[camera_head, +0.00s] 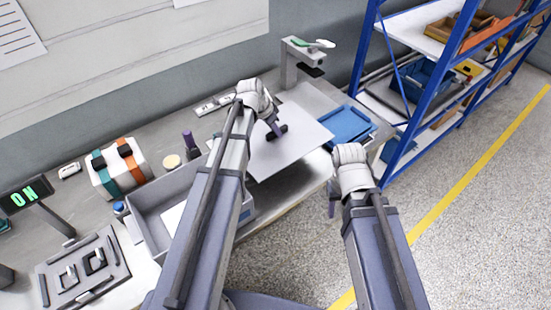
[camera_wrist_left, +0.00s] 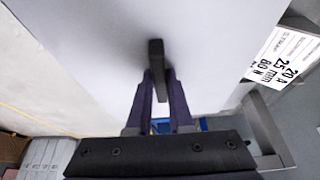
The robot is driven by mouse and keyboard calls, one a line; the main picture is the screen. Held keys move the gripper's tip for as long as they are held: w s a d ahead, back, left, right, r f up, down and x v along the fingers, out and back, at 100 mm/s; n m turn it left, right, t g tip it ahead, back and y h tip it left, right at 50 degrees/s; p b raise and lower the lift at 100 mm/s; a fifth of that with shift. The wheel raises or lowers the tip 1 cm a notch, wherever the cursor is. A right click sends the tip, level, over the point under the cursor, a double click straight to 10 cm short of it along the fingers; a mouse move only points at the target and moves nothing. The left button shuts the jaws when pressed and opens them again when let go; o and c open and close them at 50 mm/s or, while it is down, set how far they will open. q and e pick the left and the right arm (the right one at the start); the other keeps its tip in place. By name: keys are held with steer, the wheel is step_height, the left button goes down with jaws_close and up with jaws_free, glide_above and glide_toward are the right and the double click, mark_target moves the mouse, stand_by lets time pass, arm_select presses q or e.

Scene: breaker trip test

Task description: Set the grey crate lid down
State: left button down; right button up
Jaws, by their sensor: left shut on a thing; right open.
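The grey crate lid (camera_head: 305,135) is a flat light-grey plate at the bench's right part, to the left of the blue tray. My left gripper (camera_head: 273,130) is shut on its dark upright handle (camera_head: 279,131). The wrist view shows the handle (camera_wrist_left: 157,62) between the fingers (camera_wrist_left: 156,88), with the lid (camera_wrist_left: 85,45) spreading beyond. I cannot tell whether the lid touches the bench. The open grey crate (camera_head: 143,205) is left of the lid, partly hidden by my left arm. My right gripper (camera_head: 333,200) is open and empty near the bench's front right.
A blue tray (camera_head: 347,125) lies right of the lid, and a lamp-like stand (camera_head: 288,65) rises behind it. A striped white case (camera_head: 120,168) and a dark panel (camera_head: 82,270) are at the left. A blue-framed shelf (camera_head: 400,165) stands at the right.

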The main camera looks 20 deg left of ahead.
arm_select(q)
steer(key=shift+f+b, duration=4.8)
steer(key=shift+f, duration=0.65)
steer(key=shift+f, duration=0.1)
steer(key=c, duration=0.8)
jaws_free()
